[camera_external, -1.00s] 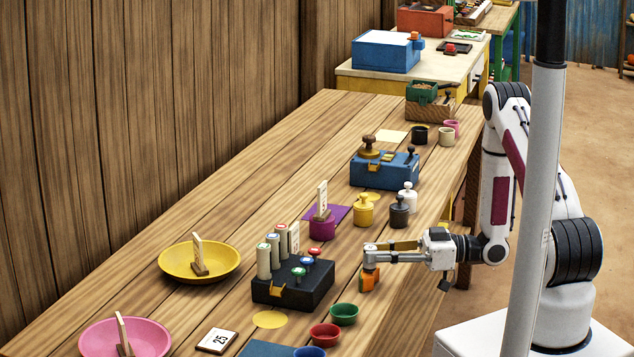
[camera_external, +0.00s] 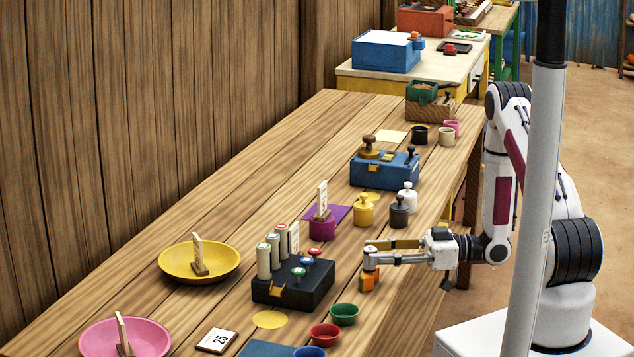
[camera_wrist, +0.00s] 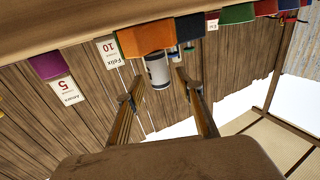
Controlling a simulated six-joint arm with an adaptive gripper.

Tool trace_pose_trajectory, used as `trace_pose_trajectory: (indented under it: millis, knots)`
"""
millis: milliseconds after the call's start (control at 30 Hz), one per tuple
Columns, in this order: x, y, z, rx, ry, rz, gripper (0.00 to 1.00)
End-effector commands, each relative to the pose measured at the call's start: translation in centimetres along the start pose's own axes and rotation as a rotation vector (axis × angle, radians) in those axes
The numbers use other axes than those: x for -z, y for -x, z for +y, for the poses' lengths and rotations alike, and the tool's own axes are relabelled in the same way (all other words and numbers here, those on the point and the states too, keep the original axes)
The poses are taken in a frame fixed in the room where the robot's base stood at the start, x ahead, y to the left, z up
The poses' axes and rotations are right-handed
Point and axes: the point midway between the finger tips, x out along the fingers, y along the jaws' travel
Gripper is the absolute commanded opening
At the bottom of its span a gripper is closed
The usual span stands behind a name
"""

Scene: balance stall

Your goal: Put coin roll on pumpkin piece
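The pumpkin piece (camera_external: 369,280) is an orange block on the table, right of the black stand in the external view. The coin roll (camera_external: 370,262), a short pale grey cylinder, stands upright on top of it. In the wrist view, which is upside down, the coin roll (camera_wrist: 157,70) sits against the orange piece (camera_wrist: 150,40). My gripper (camera_external: 371,250) is at the roll's height, its two fingers spread apart. In the wrist view the fingers of my gripper (camera_wrist: 155,87) lie either side of the roll, with gaps visible.
The black stand (camera_external: 290,288) with paper rolls and coloured knobs is just left. Green (camera_external: 344,313) and red (camera_external: 325,334) bowls stand in front. Yellow (camera_external: 364,211) and dark (camera_external: 399,212) weights stand behind. A purple pot (camera_external: 322,229) holds a card.

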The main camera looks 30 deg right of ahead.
Motion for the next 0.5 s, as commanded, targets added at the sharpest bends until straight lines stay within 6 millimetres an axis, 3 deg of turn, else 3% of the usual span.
trace_pose_trajectory:
  millis: [500]
  knots:
    - [0.0, 5.2, 0.1, -0.003, 0.0, 0.0, 0.36]
